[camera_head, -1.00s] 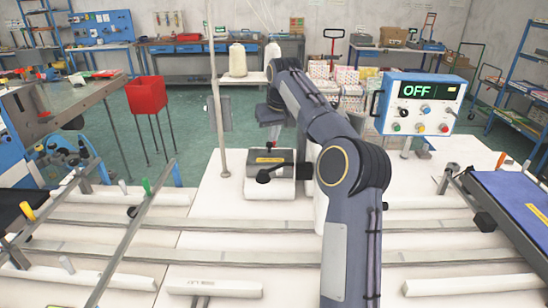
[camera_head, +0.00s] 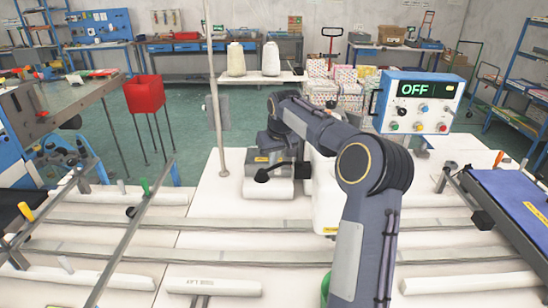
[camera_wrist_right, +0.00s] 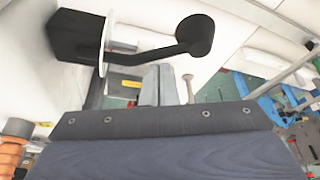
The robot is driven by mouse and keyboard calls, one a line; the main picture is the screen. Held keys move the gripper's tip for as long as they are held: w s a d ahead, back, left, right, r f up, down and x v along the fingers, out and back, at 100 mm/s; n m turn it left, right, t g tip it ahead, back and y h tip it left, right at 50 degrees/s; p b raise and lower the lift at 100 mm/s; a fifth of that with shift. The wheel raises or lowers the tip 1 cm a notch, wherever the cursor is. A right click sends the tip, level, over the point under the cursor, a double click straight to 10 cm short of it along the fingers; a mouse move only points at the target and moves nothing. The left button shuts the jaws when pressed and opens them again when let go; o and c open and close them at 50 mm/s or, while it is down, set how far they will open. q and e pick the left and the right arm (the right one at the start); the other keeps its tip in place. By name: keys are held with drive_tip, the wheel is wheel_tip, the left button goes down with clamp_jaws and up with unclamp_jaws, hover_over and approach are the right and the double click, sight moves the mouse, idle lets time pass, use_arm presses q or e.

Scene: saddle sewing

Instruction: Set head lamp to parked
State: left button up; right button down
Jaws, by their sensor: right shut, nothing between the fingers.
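The sewing machine head (camera_head: 293,187) is a pale block on the white table, partly covered by my right arm. A black arm with a round end (camera_head: 262,176) sticks out at its left front; I cannot tell for certain whether this is the head lamp. In the right wrist view the black arm (camera_wrist_right: 150,55) runs from a black block past a white disc to its round end (camera_wrist_right: 195,35). My right gripper (camera_head: 276,156) is low over the machine head, just behind the black arm. Its grey fingers (camera_wrist_right: 160,84) are shut and empty. My left gripper is out of view.
A blue control box (camera_head: 418,104) reading OFF stands at the right. A thin upright pole (camera_head: 215,90) rises left of the machine head. Metal rails (camera_head: 110,258) cross the table at left. A blue panel (camera_head: 515,205) lies at the right edge.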

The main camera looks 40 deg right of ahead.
drive_tip(key=shift+s+a+n, duration=0.15)
drive_tip(key=shift+s+n, duration=0.3)
drive_tip(key=shift+n, duration=0.15)
drive_tip(key=s+d+n+y, duration=0.1)
drive_tip(key=s+n+y, duration=0.1)
drive_tip(key=s+n, duration=0.4)
drive_tip(key=shift+s+d+n+y, duration=0.35)
drive_tip(key=shift+s+n+y, duration=0.05)
drive_tip(key=shift+s, duration=1.2)
wheel_tip(320, 180, up, 10)
drive_tip(key=shift+a, duration=0.2)
idle(0.7)
